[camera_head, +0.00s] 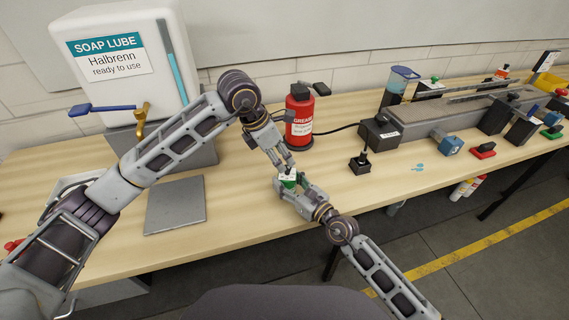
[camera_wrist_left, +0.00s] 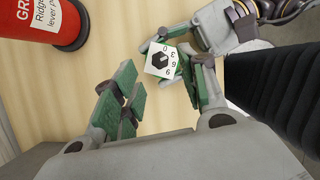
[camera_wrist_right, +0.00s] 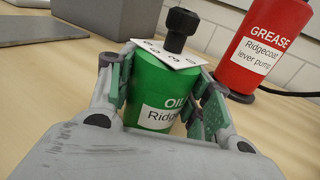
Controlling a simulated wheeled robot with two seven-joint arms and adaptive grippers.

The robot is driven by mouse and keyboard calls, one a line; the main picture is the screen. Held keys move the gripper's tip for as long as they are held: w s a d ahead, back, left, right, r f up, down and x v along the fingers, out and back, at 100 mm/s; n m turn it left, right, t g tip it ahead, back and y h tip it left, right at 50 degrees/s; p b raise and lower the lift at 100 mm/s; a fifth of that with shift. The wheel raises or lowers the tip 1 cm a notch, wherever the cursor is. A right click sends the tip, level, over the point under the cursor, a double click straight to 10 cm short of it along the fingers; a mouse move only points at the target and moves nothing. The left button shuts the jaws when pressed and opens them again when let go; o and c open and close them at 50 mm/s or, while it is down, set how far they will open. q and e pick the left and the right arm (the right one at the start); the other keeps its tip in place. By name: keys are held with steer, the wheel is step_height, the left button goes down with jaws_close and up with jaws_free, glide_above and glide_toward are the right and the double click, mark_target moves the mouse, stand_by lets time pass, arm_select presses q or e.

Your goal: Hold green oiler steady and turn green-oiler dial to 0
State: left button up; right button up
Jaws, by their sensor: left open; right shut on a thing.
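The green oiler (camera_head: 289,183) is near the table's front edge; its body (camera_wrist_right: 158,92) shows upright in the right wrist view. My right gripper (camera_head: 293,186) is shut around its sides. On its top is a white square dial plate (camera_wrist_left: 152,70) with printed numbers, among them 0, 3, 6 and 9. A black dial knob (camera_wrist_left: 159,61) stands on it and also shows in the right wrist view (camera_wrist_right: 182,22). I cannot tell which number it points at. My left gripper (camera_head: 284,164) is open just above the dial, its fingers apart on either side in the left wrist view.
A red grease pump (camera_head: 299,118) stands behind the oiler. A soap lube tank (camera_head: 125,60) with a brass tap stands at the left, near a flat grey plate (camera_head: 175,205). A small black switch (camera_head: 361,162) and cabled box are to the right. Table between is clear.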

mark_target(287, 167)
arm_select(q)
steer(key=shift+x, duration=2.05)
jaws_close()
steer(key=shift+n, duration=0.4)
steer(key=shift+s+d+n+t+y, duration=0.1)
steer(key=shift+n+t+y, duration=0.3)
steer(key=shift+n, duration=0.75)
steer(key=shift+s+n+t+y, duration=0.15)
steer(key=shift+n+t, duration=0.35)
steer(key=shift+n, duration=0.65)
steer(key=shift+d+n+t+y, duration=0.15)
steer(key=shift+n+y, duration=0.35)
steer(key=shift+n, duration=0.65)
steer(key=shift+n+t+y, duration=0.15)
steer(key=shift+n+y, duration=0.3)
steer(key=shift+n, duration=0.7)
